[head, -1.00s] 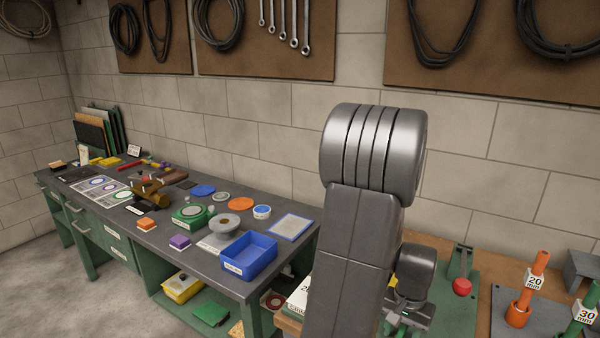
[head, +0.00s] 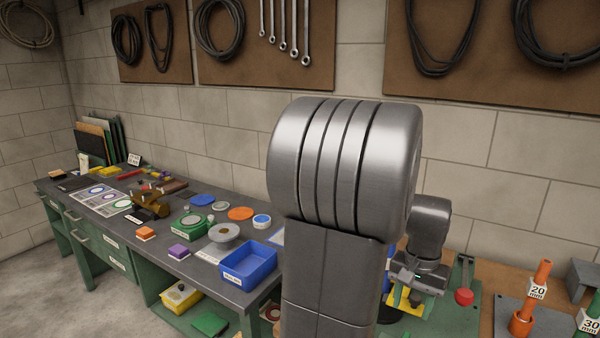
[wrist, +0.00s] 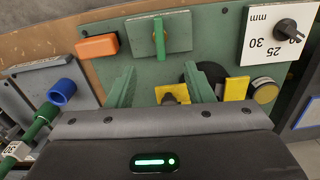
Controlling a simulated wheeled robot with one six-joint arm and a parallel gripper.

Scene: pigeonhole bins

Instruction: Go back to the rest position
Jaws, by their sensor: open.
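My gripper (wrist: 162,76) is open in the wrist view. Its two green fingers stand apart with nothing held between them, above a green board (wrist: 160,65).
The wrist view shows an orange block (wrist: 97,46), yellow pieces (wrist: 236,88), a blue ring (wrist: 62,92) and a white marked plate (wrist: 270,48).

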